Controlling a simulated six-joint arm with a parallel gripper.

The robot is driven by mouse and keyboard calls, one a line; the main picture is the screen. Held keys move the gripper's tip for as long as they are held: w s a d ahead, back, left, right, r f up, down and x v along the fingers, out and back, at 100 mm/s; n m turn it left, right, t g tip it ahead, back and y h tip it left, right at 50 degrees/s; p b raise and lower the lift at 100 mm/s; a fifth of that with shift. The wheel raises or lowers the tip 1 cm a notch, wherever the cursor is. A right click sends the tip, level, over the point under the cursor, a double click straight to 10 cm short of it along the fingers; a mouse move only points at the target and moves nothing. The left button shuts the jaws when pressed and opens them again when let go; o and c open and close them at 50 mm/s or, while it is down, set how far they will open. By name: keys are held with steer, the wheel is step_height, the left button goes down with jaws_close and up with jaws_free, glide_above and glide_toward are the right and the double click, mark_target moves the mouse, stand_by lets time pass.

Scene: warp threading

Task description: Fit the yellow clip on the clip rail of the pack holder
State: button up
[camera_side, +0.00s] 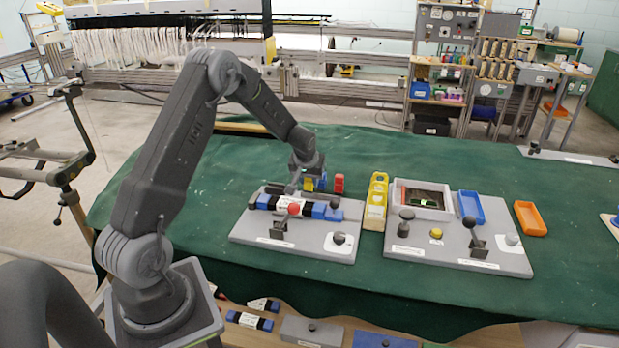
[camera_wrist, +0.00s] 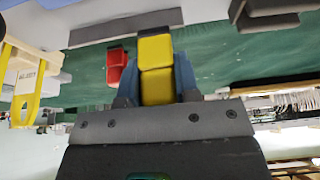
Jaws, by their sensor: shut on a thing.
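My gripper (camera_side: 313,182) is shut on the yellow clip (camera_side: 309,184), above the back of the pack holder (camera_side: 255,226). In the wrist view the yellow clip (camera_wrist: 155,68) stands out between the blue fingertips of my gripper (camera_wrist: 156,82), its outer end near a grey bar (camera_wrist: 125,27) that looks like the clip rail. I cannot tell whether the clip touches the bar. A red clip (camera_side: 339,183) stands just right of my gripper; it also shows in the wrist view (camera_wrist: 116,68). A blue and black pack with a white label (camera_side: 291,204) lies in the holder.
A red-knobbed lever (camera_side: 293,210) stands in front of the pack. Right of the holder are a yellow rack (camera_side: 376,201) and a second grey board (camera_side: 455,257) with a tray, knobs and a blue bin (camera_side: 471,207). Green cloth left of the holder is clear.

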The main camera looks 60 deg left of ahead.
steer(key=shift+f, duration=0.45)
steer(key=shift+f, duration=0.3)
steer(key=shift+s+f, duration=0.1)
steer(key=shift+f, duration=0.4)
stand_by(1.0)
